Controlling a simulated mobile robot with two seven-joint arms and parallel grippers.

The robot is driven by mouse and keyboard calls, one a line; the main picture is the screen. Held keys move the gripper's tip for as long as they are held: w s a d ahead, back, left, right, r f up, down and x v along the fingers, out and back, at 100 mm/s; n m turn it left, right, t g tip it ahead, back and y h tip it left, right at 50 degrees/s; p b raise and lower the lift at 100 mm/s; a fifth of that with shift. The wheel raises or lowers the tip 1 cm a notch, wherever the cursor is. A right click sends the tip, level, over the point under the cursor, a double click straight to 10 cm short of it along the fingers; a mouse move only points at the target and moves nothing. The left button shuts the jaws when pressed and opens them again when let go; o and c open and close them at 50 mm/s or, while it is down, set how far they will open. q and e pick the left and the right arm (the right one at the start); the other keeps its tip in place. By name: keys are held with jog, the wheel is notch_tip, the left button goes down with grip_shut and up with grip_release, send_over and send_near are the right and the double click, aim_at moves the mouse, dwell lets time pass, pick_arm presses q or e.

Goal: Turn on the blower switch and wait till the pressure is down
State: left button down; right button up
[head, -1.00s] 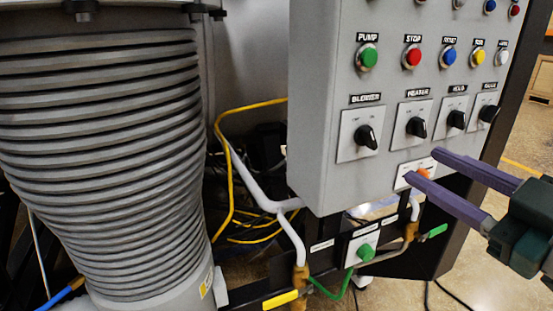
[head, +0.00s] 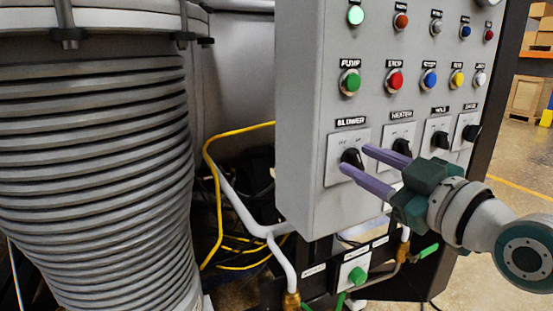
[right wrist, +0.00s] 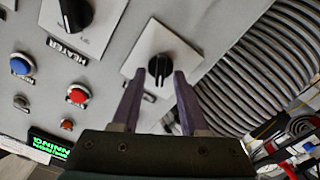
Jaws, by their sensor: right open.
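The blower switch (head: 351,157) is a black rotary knob on a pale square plate under the BLOWER label, on the grey control cabinet's front. It also shows in the right wrist view (right wrist: 159,70). My right gripper (head: 355,158) is open, with its purple fingers reaching in from the right. In the right wrist view the fingertips (right wrist: 159,78) lie on either side of the knob's handle, with gaps visible. Contact with the knob cannot be made out. A lit green display (right wrist: 49,146) shows in the right wrist view, its text partly cut off. My left gripper is not seen.
The heater switch (head: 401,147) sits just right of the blower switch, partly behind my fingers. A row of buttons, including the green pump button (head: 350,82), is above. A ribbed grey bellows (head: 95,170) stands left, with yellow cable (head: 212,190) and pipes between.

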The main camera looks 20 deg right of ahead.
grip_shut()
